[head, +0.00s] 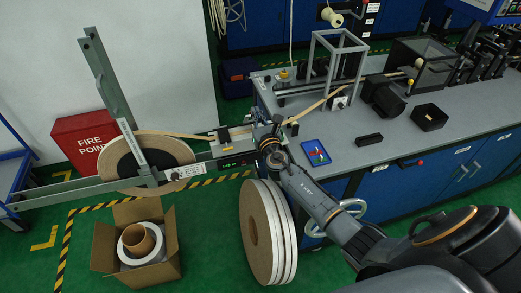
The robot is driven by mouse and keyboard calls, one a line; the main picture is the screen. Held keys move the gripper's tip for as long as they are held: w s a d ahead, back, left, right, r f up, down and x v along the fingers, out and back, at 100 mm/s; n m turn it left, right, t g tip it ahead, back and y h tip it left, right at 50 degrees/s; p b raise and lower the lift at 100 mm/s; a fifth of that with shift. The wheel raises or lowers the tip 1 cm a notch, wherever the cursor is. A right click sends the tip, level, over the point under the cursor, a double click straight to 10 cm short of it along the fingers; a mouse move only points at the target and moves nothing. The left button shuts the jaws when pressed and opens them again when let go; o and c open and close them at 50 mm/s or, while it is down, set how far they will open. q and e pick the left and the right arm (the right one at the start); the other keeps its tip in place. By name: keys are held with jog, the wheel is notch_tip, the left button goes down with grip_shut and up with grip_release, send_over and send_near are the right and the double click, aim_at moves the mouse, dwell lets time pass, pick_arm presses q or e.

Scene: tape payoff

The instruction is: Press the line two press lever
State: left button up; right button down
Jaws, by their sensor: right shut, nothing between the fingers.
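My right arm reaches in from the lower right, and its gripper (278,121) is at the bench's left end, beside the tape guide of the payoff stand. The gripper is shut with nothing between its fingers; its tips are small and dark here. A small upright lever with a yellow knob (409,84) stands by the clear-sided housing on the bench, to the right of and beyond my gripper. Dark press-like machines (472,62) stand at the far right. I cannot read which is line two. My left gripper is out of view.
The payoff stand (110,80) holds a tape reel (178,150) at left. Large reels (262,232) stand below my right arm. A cardboard box (106,262) sits on the floor. A blue tablet (316,152), black bin (428,117) and small black block (369,140) lie on the bench (470,115).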

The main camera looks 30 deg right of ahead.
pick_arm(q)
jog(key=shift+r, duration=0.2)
pick_arm(e)
jog(key=shift+w+d+r, duration=0.1)
jog(key=shift+w+r, duration=0.25)
jog(key=shift+w, duration=0.2)
jog(key=shift+w+d+r, duration=0.1)
jog(key=shift+w+r, duration=0.2)
jog(key=shift+w, duration=0.25)
